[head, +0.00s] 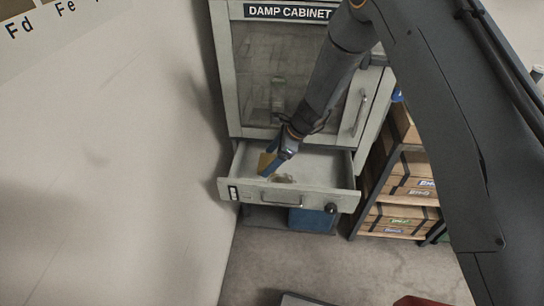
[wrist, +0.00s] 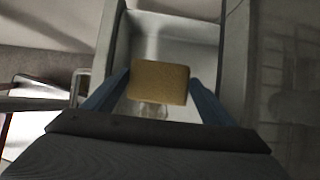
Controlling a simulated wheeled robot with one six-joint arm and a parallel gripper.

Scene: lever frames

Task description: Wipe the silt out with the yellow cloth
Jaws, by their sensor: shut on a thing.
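The yellow cloth (wrist: 158,82) is a flat, dull yellow pad between the two blue fingers of my gripper (wrist: 158,84) in the wrist view. In the head view my gripper (head: 270,168) reaches down into an open drawer, and the cloth (head: 265,161) shows at its left side. The drawer (head: 330,183) is pale grey and pulled out below the cabinet. A brownish patch of silt (head: 282,178) lies on its floor near the front wall. The silt (wrist: 152,109) also shows below the cloth in the wrist view, partly hidden. I cannot tell whether the cloth touches the floor.
The damp cabinet (head: 227,70) with its closed glass door stands above the drawer. A white wall is close on the left. A shelf with wooden crates (head: 405,188) stands on the right, and a blue bin (head: 312,220) is under the drawer. The floor in front is mostly clear.

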